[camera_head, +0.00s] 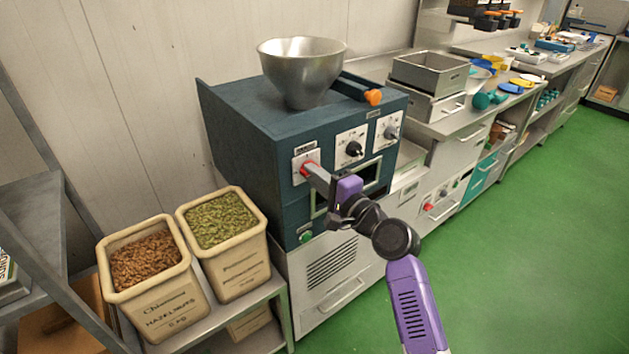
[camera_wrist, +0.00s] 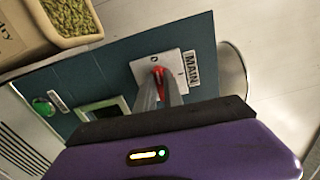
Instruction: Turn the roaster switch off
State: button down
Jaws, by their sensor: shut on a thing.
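The roaster (camera_head: 240,134) is a dark teal box with a metal hopper on top, standing against the wall. Its left-most switch is a red knob (camera_head: 307,168) on a white plate. The knob also shows in the wrist view (camera_wrist: 158,71), on a plate (camera_wrist: 171,81) labelled MAIN. My gripper (camera_head: 312,171) reaches the knob from the front, its two fingers shut on it. The fingers hide part of the knob, and its exact angle is hard to tell. The wrist view shows my gripper (camera_wrist: 160,84) at the same knob.
Two black-knobbed dials (camera_head: 353,148) (camera_head: 390,131) sit to the right on the panel. A green button (camera_head: 306,237) is low on the front. Bins of hazelnuts (camera_head: 196,313) and pistachios (camera_head: 250,284) stand on a left shelf. The green floor (camera_head: 540,200) at right is clear.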

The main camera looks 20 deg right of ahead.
jog(key=shift+f+n, duration=0.1)
jog(key=shift+n, duration=0.4)
jog(key=c, duration=1.5)
grip_release()
jog(key=shift+o, duration=0.2)
jog(key=v, duration=0.7)
jog(key=shift+s+b, duration=0.35)
jog(key=shift+d, duration=0.1)
